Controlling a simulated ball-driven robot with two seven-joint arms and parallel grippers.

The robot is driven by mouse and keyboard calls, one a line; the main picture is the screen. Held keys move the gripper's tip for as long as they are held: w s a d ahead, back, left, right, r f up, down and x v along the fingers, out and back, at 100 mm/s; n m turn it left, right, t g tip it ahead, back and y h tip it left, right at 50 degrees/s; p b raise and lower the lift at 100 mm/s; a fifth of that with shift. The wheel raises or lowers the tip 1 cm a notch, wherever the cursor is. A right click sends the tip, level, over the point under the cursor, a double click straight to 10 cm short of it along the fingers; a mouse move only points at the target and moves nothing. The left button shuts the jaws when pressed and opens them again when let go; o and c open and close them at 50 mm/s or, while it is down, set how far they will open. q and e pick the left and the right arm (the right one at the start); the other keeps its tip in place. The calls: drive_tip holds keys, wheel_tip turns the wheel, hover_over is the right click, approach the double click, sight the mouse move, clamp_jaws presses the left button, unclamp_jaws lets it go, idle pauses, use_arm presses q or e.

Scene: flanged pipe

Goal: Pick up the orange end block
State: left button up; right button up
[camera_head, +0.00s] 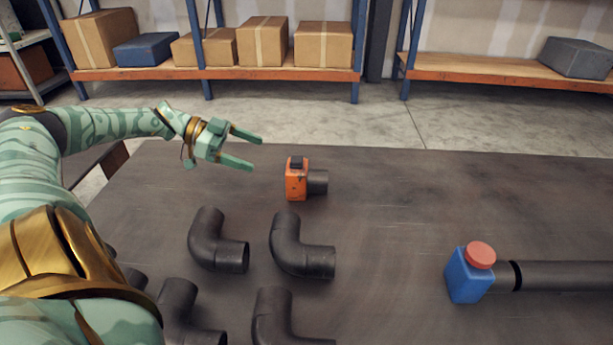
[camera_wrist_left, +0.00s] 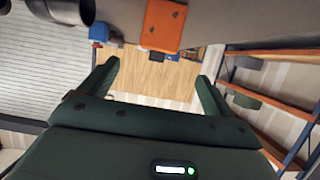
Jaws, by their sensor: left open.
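The orange end block (camera_head: 296,184) stands on the dark table near its far side, with a short black pipe stub pointing right and a dark piece on its top. My left gripper (camera_head: 258,153) is open and empty, above the table, to the left of the block and a little farther back. In the left wrist view the orange block (camera_wrist_left: 163,25) shows at the top, beyond the open fingers (camera_wrist_left: 155,80) and apart from them. My right gripper is not in view.
A blue block with a red cap (camera_head: 468,272) joins a long black pipe (camera_head: 565,276) at right. The table's middle right (camera_head: 420,200) is clear.

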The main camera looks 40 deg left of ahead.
sight(304, 172)
use_arm(q)
drive_tip(key=b+x, duration=0.3)
drive_tip(key=x, duration=0.5)
drive_tip(key=shift+w+d+f, duration=0.1)
drive_tip(key=shift+f, duration=0.05)
drive_tip(key=shift+w+d+f, duration=0.1)
drive_tip(key=shift+w+d, duration=0.3)
drive_tip(key=shift+d, duration=0.05)
drive_tip(key=b+x, duration=0.1)
drive_tip(key=x, duration=0.1)
drive_tip(key=b+x, duration=0.1)
drive_tip(key=x, duration=0.1)
drive_tip(key=shift+d+f+b, duration=0.25)
drive_tip(key=shift+f+b, duration=0.15)
drive_tip(key=shift+f, duration=0.1)
drive_tip(key=shift+w+d, duration=0.15)
drive_tip(key=shift+w, duration=0.05)
drive_tip(key=shift+s+r, duration=0.1)
drive_tip(key=shift+r, duration=0.05)
use_arm(e)
wheel_tip(304, 172, down, 6)
drive_tip(key=s, duration=0.2)
drive_tip(key=shift+s+d+r+g, duration=0.2)
drive_tip(key=shift+s+d+g, duration=0.1)
drive_tip(key=shift+g, duration=0.1)
